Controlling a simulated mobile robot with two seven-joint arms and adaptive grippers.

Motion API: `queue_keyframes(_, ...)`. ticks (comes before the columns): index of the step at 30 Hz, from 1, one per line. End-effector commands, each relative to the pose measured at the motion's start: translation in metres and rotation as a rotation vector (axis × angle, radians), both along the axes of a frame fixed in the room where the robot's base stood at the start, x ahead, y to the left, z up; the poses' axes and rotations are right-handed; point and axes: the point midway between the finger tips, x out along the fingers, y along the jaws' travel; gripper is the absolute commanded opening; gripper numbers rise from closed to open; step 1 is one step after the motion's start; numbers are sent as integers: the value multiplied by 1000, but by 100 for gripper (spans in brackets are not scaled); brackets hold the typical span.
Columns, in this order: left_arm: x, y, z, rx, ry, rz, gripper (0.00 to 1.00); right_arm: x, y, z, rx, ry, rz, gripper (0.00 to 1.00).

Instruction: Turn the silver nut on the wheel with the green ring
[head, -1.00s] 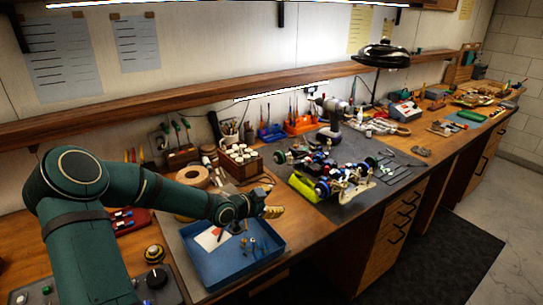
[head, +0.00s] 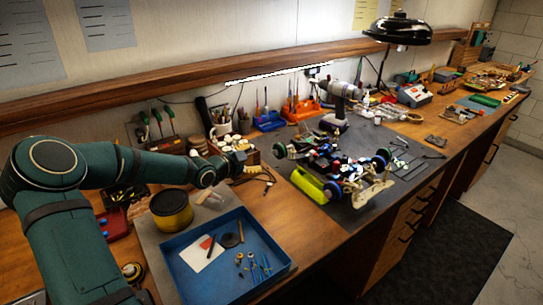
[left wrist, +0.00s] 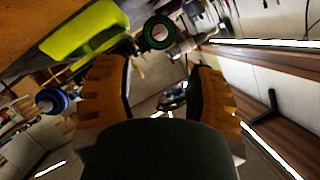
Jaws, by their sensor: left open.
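The car (head: 338,160) sits on the dark mat, wheels exposed. The wheel with the green ring (left wrist: 160,32) shows in the left wrist view, just beyond my open fingers; it appears to be the car's left-hand wheel (head: 280,150) in the head view. Its hub looks pale, but the silver nut is too small to make out. My left gripper (head: 254,173) is left of this wheel, apart from it. Its yellow fingers (left wrist: 160,78) are open and empty in the left wrist view. A blue-ringed wheel (left wrist: 51,101) lies beyond the left finger. My right gripper is out of view.
A blue tray (head: 262,282) with small parts and a yellow-and-black tin (head: 171,210) stand in front. Racks, a cup of tools and a drill (head: 338,105) line the back. Hand tools lie right of the car.

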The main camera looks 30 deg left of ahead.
Motion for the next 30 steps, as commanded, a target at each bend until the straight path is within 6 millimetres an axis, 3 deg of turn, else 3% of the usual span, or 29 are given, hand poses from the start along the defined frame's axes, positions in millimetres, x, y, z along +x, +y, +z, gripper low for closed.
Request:
queue_keyframes(9,61,-10,-21,-3,-1,-3,55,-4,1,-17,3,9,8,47)
queue_keyframes(15,88,-14,-30,-2,0,-1,55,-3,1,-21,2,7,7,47)
queue_keyframes(21,101,-15,-33,-2,1,0,55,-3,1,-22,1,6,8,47)
queue_keyframes(30,102,-15,-33,-1,2,0,55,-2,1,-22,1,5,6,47)
